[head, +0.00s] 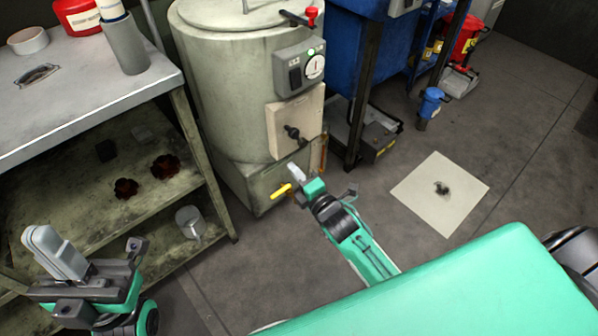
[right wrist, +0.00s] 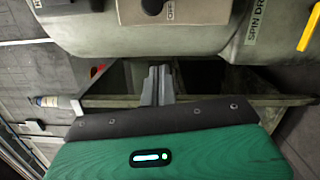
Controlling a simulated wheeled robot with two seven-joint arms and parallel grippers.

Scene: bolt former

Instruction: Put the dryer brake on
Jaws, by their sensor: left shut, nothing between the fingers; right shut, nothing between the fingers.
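The spin dryer (head: 228,88) is a pale green-grey drum on a square base. A lever with a red knob (head: 311,14) is at its lid rim. A beige plate (head: 312,118) on its front carries a black handle (head: 293,133). In the right wrist view the plate (right wrist: 195,12) has an OFF label beside the black handle (right wrist: 152,6). A yellow lever (head: 281,191) sits low at the base. I cannot tell which control is the brake. My right gripper (head: 296,172), also in the right wrist view (right wrist: 158,82), is shut and empty before the lower front. My left gripper (head: 46,246) is shut and empty, far left.
A metal workbench (head: 75,85) with a lower shelf stands left of the dryer. A grey mug (head: 189,222) and dark red parts are on the shelf. A blue machine (head: 345,45) stands to the right. A pale floor mat (head: 455,205) lies right.

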